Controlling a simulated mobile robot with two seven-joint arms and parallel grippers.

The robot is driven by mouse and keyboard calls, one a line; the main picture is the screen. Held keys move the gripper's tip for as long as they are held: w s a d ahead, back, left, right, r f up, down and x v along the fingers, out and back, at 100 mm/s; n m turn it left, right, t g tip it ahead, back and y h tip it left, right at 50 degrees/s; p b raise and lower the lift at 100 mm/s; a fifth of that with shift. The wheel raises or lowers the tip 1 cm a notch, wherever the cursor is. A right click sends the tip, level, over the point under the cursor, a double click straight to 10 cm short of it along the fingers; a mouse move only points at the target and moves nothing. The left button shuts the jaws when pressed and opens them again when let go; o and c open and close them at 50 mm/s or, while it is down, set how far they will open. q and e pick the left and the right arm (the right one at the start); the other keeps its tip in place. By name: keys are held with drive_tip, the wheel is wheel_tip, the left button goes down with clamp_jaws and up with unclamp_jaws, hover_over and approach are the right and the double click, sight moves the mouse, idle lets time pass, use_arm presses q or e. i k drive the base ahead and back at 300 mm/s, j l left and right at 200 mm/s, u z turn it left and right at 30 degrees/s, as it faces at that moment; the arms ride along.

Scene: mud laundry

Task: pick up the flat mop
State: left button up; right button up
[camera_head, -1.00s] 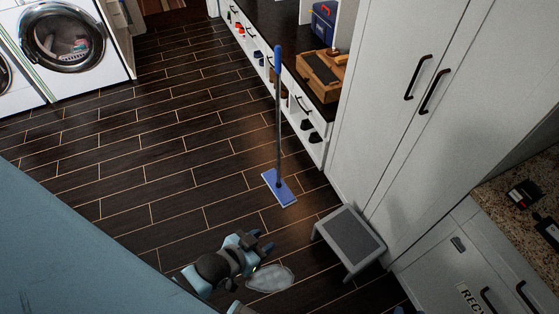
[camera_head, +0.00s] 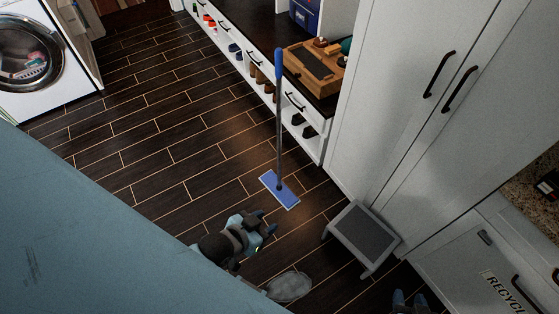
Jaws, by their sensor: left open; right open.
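The flat mop (camera_head: 280,150) stands near upright beside the bench, with a blue grip at the top, a thin grey pole and a flat blue rectangular head (camera_head: 290,198) on the floor. Its grip overlaps the bench front in the picture; I cannot tell whether it touches. My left gripper (camera_head: 268,226) is open and empty, just below the mop head in the picture and apart from it. My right gripper (camera_head: 410,299) is open and empty at the bottom edge, right of the mop, with only its fingertips showing.
A grey step stool (camera_head: 364,232) stands right of the mop. A bench with cubbies (camera_head: 326,148) and a tall white cabinet (camera_head: 400,100) line the right. A washing machine (camera_head: 75,85) is at the upper left. A grey oval object (camera_head: 290,286) lies below. The dark floor (camera_head: 160,160) is clear leftward.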

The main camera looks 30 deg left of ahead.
sight(286, 198)
drive_tip(key=i+j+z, duration=0.15)
drive_tip(key=j+z, duration=0.3)
drive_tip(key=j, duration=1.2)
drive_tip(key=k+j+z, duration=0.1)
drive_tip(key=j+z, duration=0.35)
drive_tip(key=j, duration=1.15)
drive_tip(key=i+l, duration=0.1)
drive_tip(key=l, duration=0.6)
drive_tip(key=i+l+u, duration=0.1)
drive_tip(key=l, duration=0.65)
